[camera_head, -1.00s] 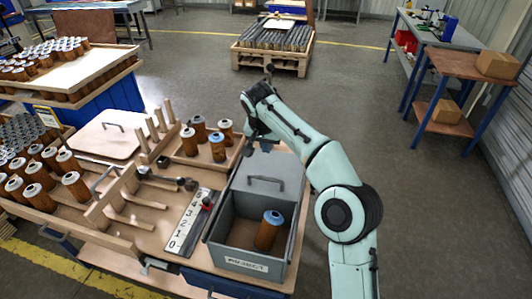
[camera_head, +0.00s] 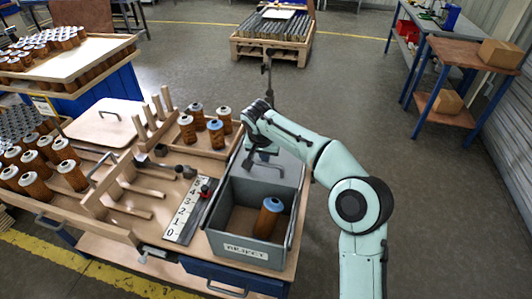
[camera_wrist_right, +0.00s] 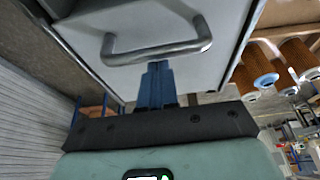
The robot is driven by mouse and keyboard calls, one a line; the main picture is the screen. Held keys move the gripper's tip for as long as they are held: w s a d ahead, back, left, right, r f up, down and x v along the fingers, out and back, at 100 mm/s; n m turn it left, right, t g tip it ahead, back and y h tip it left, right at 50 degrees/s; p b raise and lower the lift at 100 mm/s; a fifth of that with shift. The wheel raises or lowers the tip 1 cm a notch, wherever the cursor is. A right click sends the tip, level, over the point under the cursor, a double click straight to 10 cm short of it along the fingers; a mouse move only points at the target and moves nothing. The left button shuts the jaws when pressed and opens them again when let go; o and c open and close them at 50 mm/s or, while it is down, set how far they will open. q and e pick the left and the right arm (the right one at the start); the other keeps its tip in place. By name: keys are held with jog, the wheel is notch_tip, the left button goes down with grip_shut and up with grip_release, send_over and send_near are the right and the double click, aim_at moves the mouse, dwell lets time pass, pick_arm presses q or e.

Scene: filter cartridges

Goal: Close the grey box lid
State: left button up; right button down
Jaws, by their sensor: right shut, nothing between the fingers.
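The grey box (camera_head: 240,249), labelled REJECT, stands open on the table. Its grey lid (camera_head: 287,172) is open at the box's far side, and its handle (camera_head: 264,166) shows there. One brown cartridge with a blue top (camera_head: 269,217) stands inside the box. My right gripper (camera_head: 252,160) is shut and empty, pointing down by the lid. In the right wrist view, the blue fingers (camera_wrist_right: 155,75) sit just below the lid's handle (camera_wrist_right: 157,50), in front of the lid (camera_wrist_right: 175,18); I cannot tell whether they touch. My left gripper is not in view.
A tray with several cartridges (camera_head: 201,143) stands left of the lid. A numbered strip (camera_head: 186,216) and a wooden rack (camera_head: 120,185) lie left of the box. A brown side table (camera_head: 470,51) is at right. Floor right of my arm is clear.

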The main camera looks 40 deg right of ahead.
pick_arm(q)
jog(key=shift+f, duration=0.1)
pick_arm(e)
jog(key=shift+a, duration=0.1)
pick_arm(q)
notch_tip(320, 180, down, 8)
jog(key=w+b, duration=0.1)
jog(key=b, duration=0.8)
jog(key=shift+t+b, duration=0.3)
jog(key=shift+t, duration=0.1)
pick_arm(e)
jog(key=s+a, duration=1.2)
jog(key=a, duration=0.4)
jog(key=shift+s, duration=0.4)
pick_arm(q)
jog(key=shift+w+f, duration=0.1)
pick_arm(e)
jog(key=shift+f, duration=0.1)
jog(key=w+d+r+p, duration=0.2)
jog(key=w+d, duration=0.1)
pick_arm(q)
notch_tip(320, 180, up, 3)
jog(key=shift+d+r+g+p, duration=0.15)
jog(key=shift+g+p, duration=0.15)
jog(key=shift+p, duration=0.75)
pick_arm(e)
jog(key=v, duration=0.9)
jog(key=shift+s+d, duration=0.2)
jog(key=shift+s, duration=0.05)
